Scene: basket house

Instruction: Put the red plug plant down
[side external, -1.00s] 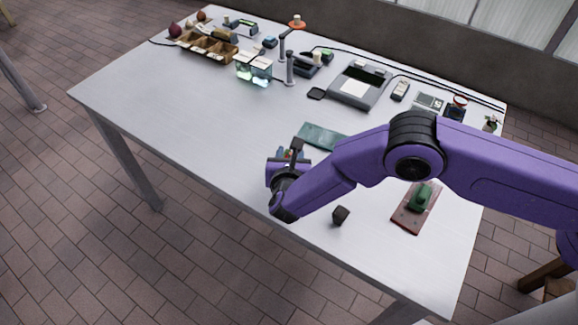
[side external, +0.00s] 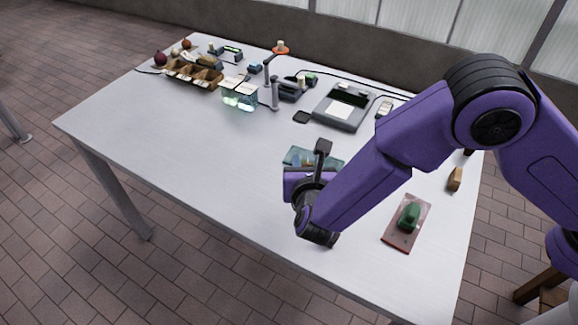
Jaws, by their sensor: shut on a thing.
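My gripper (side external: 304,166) is over the near part of the teal mat (side external: 328,156), around the middle of the table, seen from behind. Its purple hand and my wrist cover most of the fingers. Small orange and blue bits show just beyond the hand, too small to make out. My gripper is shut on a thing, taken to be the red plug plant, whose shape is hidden. I cannot tell whether it touches the mat.
A green object lies on a reddish tray (side external: 397,238) at the near right. A wooden block (side external: 455,179) stands near the right edge. A grey device (side external: 343,108), a clear box (side external: 240,97) and a wooden compartment box (side external: 191,75) stand farther back. The left front table is clear.

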